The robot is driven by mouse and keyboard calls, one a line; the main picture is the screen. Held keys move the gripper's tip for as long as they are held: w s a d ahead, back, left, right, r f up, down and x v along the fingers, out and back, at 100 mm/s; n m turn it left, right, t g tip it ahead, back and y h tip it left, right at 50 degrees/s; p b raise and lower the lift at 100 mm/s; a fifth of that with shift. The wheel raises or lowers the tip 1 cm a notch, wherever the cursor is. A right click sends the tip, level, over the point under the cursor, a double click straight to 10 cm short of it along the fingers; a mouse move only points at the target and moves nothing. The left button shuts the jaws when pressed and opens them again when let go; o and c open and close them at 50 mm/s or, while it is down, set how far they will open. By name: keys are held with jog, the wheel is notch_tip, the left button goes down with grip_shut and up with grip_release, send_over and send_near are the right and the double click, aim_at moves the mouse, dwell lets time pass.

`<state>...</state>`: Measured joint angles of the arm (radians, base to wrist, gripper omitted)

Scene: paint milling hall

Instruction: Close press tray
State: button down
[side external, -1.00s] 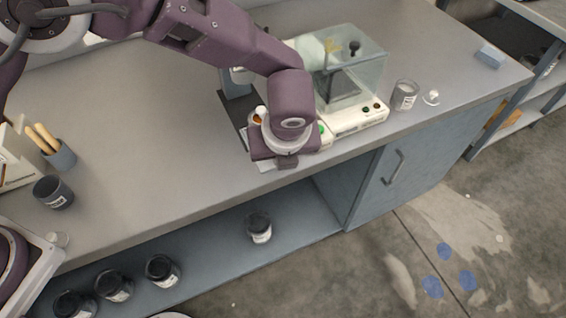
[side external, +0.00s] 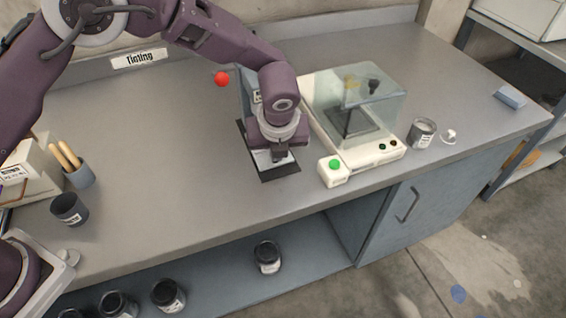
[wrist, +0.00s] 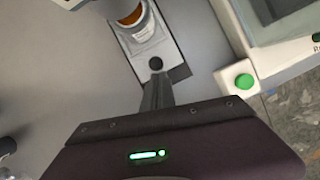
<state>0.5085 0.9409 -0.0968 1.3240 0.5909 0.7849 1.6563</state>
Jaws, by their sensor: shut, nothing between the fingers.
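The press (side external: 244,92) stands on the bench with a red ball (side external: 222,79) beside its top and a dark base plate (side external: 282,174) under it. Its pale tray (wrist: 168,47) carries an orange-brown cup (wrist: 131,14) at the far end and a black knob (wrist: 156,63) near its front end. In the side view the tray's front (side external: 261,160) shows below my wrist, with a strip of base plate bare in front of it. My gripper (wrist: 157,82) is shut and empty, its fingertips just in front of the knob. I cannot tell whether they touch it.
A dark cup (side external: 69,209) and a brush holder (side external: 79,175) stand left. The bench between is clear.

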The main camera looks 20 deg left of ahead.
jog(key=shift+w+a, duration=0.35)
jog(key=shift+a, duration=0.05)
jog(key=s+d, duration=0.2)
jog(key=s, duration=0.2)
jog(key=shift+s+d, duration=0.15)
jog(key=shift+d, duration=0.25)
jog(key=v, duration=1)
jog(key=s+a+r+n, duration=0.5)
jog(key=a+r+n, duration=0.2)
jog(key=a+n, duration=0.15)
jog(key=s+a+r+n, duration=0.4)
jog(key=a+r+n, duration=0.3)
jog(key=a+r, duration=0.15)
jog(key=s+a+n+t+h, duration=0.1)
jog(key=s+a+n, duration=0.2)
jog(key=s+n, duration=0.4)
jog(key=s+a+f+n+t+h, duration=0.1)
jog(key=s+a+n, duration=0.2)
jog(key=s+n, duration=0.4)
jog(key=shift+s+a+f+n, duration=0.2)
jog(key=shift+s+f+n, duration=0.15)
jog(key=shift+s, duration=0.3)
